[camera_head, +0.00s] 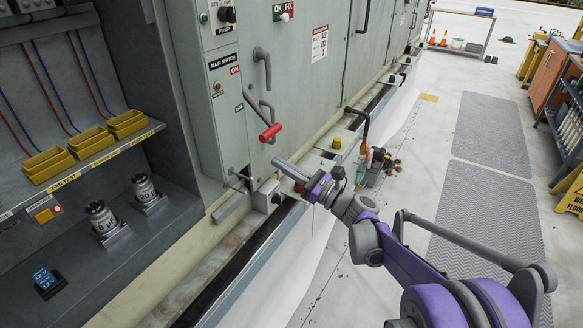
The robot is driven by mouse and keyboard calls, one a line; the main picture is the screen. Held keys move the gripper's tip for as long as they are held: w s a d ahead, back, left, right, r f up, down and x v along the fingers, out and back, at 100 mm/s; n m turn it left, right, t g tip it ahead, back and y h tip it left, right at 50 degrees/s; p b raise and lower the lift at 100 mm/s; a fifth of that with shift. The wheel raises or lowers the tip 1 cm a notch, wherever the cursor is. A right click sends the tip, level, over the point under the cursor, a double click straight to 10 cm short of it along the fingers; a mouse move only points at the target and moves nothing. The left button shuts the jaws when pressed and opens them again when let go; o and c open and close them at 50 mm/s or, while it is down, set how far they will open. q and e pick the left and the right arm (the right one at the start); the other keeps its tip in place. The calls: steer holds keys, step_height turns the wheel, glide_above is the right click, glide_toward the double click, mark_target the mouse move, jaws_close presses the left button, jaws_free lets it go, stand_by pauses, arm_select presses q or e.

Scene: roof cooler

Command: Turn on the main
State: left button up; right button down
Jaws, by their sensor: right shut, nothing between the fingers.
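The main switch panel (217,85) is on the grey cabinet, with a "MAIN SWITCH" label, a red ON mark (235,70) near the top and an OFF mark (239,108) lower down. A lever with a red grip (270,132) sticks out to the right of the panel, its grip low, below the OFF mark. My right gripper (279,165) is shut and empty, just below and slightly right of the red grip, apart from it in the picture. How far apart in depth I cannot tell. My left gripper is not in view.
A grey door handle (263,66) is above the lever. A bent dark pipe (358,121) and small fittings (376,166) stand near my right arm. The floor mats (478,205) at right are clear.

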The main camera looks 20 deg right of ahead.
steer(key=shift+w+a+r+p, duration=0.15)
steer(key=shift+w+a+r, duration=0.2)
steer(key=shift+r, duration=0.45)
steer(key=shift+w+a+r+p, duration=0.1)
steer(key=shift+w+a+r, duration=0.25)
steer(key=shift+r, duration=0.4)
steer(key=shift+w+a+r+p, duration=0.2)
steer(key=shift+w+r, duration=0.25)
steer(key=shift+r, duration=0.35)
steer(key=shift+r, duration=0.15)
